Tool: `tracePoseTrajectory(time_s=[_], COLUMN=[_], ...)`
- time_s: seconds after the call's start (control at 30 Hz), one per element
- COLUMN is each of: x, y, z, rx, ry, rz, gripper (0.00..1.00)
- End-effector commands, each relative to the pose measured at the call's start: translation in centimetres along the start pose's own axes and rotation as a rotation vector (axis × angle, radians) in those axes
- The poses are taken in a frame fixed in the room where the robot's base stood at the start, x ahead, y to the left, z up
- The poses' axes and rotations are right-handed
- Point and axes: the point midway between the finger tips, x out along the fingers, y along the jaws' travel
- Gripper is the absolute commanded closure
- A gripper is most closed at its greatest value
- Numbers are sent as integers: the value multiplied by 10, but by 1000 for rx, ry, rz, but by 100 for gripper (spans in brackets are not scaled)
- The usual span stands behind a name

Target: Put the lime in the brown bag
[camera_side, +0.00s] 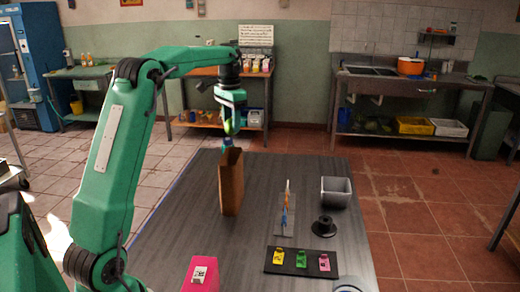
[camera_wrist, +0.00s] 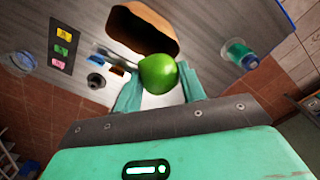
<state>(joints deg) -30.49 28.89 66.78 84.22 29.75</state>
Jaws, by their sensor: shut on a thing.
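The lime (camera_wrist: 158,73) is a bright green round fruit, held between the two teal fingers of my gripper (camera_wrist: 161,86) in the wrist view. The brown bag (camera_side: 231,184) stands upright on the dark table in the side view. My gripper (camera_side: 229,122) is above the table, just over or behind the bag's top there; the exact depth is hard to tell. In the wrist view the bag's open mouth (camera_wrist: 142,30) shows dark just beyond the lime.
A teal container (camera_wrist: 240,54) stands near the bag. A grey open box (camera_side: 336,192), a black spool-like piece (camera_side: 324,227), a thin blue and orange upright item (camera_side: 286,208) and a dark strip with coloured tags (camera_side: 301,262) are to the right. A pink item (camera_side: 200,274) lies in front.

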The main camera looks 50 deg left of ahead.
Motion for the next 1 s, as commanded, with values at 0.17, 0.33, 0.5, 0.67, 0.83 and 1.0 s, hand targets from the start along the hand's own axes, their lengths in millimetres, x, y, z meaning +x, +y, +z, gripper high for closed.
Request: tracePoseTrajectory(time_s=[0.17,0.33,0.5,0.67,0.83,1.0], x=[1,6,13,22,32,41], y=[0,0,0,0,0,0], z=[0,0,0,0,0,0], rx=[-4,-4,-4,-4,-4,-4], ry=[0,-2,-1,-1,-1,-1], rz=[0,1,0,1,1,1], gripper=[83,83,83,83,83,83])
